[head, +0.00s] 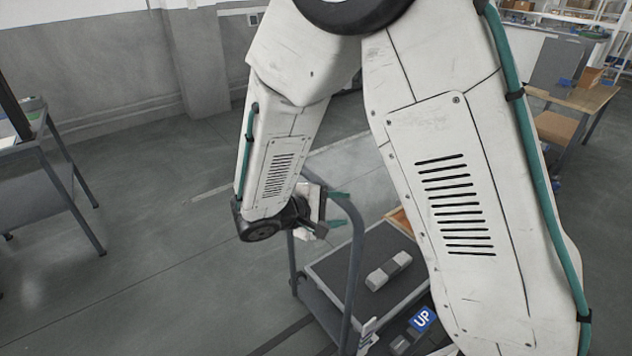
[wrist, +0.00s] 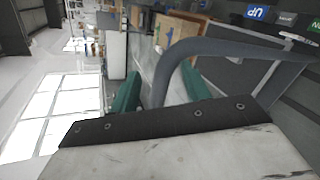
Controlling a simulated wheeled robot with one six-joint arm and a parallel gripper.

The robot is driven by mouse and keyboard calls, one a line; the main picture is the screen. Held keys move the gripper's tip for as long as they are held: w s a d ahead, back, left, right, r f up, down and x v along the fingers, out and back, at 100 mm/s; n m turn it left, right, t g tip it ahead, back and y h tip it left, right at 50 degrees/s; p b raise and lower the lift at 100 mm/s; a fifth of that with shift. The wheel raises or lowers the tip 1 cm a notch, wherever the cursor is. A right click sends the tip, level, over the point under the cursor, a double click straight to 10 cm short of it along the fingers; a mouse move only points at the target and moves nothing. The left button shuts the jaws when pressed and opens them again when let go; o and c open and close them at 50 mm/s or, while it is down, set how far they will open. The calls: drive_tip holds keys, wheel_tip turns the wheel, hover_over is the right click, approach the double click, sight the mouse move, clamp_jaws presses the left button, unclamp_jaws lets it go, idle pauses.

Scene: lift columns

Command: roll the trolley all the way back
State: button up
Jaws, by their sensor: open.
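The trolley has a flat dark deck (head: 335,262) and a grey tubular handle (head: 356,262). It stands on the floor below and beyond my arm. My gripper (head: 345,209) is open, with its teal fingers at the upper part of the handle. In the wrist view the handle (wrist: 235,50) curves down, and its tube appears between the two fingers of my gripper (wrist: 158,88). I cannot tell how deep the tube sits between them. A light grey block (head: 388,270) lies on the deck. My arm hides the trolley's right side.
A blue UP sign (head: 423,319) is near the trolley's front right. A metal table (head: 45,165) stands at the left. A wooden-topped bench (head: 575,97) stands at the far right. Open floor (head: 150,240) lies left of the trolley.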

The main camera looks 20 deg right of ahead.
sight(316, 181)
drive_tip(key=w+a+f+t+y, duration=0.1)
drive_tip(key=w+a+t, duration=0.55)
drive_tip(key=w, duration=0.35)
drive_tip(key=shift+m+t, duration=0.3)
drive_tip(key=shift+t, duration=0.05)
drive_tip(key=x, duration=0.8)
drive_tip(key=shift+s+d+f, duration=0.1)
drive_tip(key=shift+d, duration=0.15)
clamp_jaws()
